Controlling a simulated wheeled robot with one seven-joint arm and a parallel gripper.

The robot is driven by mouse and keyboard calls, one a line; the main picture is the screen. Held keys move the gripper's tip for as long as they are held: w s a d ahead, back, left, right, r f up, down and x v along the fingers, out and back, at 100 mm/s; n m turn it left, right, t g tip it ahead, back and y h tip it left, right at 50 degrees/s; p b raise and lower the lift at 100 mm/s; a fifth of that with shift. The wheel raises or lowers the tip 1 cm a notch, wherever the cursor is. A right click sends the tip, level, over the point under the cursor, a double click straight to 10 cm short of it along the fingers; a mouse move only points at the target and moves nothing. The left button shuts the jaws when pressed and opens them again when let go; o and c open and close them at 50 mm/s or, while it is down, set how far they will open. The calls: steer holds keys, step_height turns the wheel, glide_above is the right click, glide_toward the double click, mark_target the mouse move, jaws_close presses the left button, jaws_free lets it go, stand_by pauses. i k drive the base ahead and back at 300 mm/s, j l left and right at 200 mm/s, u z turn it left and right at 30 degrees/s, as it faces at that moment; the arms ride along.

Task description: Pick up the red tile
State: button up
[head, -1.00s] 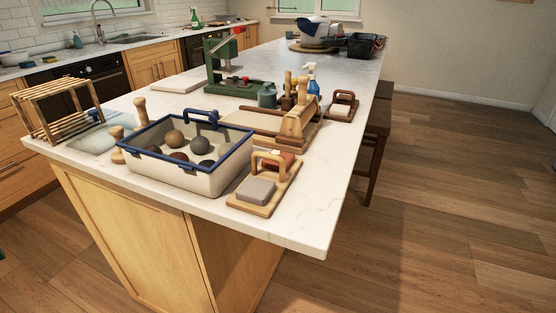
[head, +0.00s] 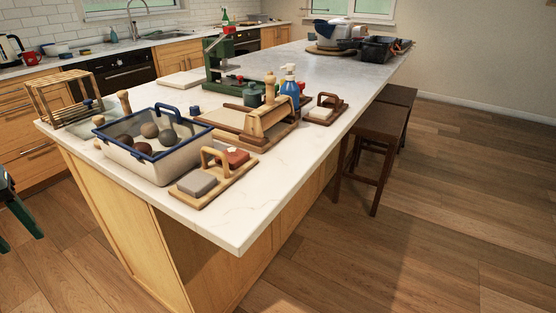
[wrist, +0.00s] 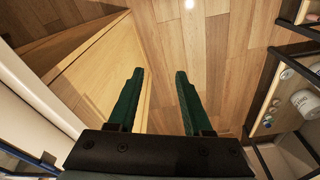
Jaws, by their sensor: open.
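The red tile (head: 236,157) lies on a wooden carrier (head: 240,176) with an arched handle, near the front right corner of the island counter. The handle hides part of the tile. A grey block (head: 197,182) sits on the same carrier, on the near side of the handle. My gripper (wrist: 160,72) is open and empty in the wrist view, its two green fingers apart above the wooden floor. In the head view my gripper (head: 21,241) shows at the left edge, below counter height and far from the tile.
A white, blue-rimmed bin (head: 170,167) with dark balls stands left of the carrier. A wooden slab roller (head: 266,122), a blue bottle (head: 290,88) and a green press (head: 217,62) stand behind. The counter's front right corner is bare. Dark stools (head: 372,140) line the right side.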

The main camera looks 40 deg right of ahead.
mark_target(236, 158)
steer(key=k+l+u, duration=0.15)
steer(key=k+l, duration=1.25)
steer(key=k, duration=0.15)
steer(key=i+j, duration=0.2)
steer(key=i+u, duration=0.05)
steer(key=i, duration=0.05)
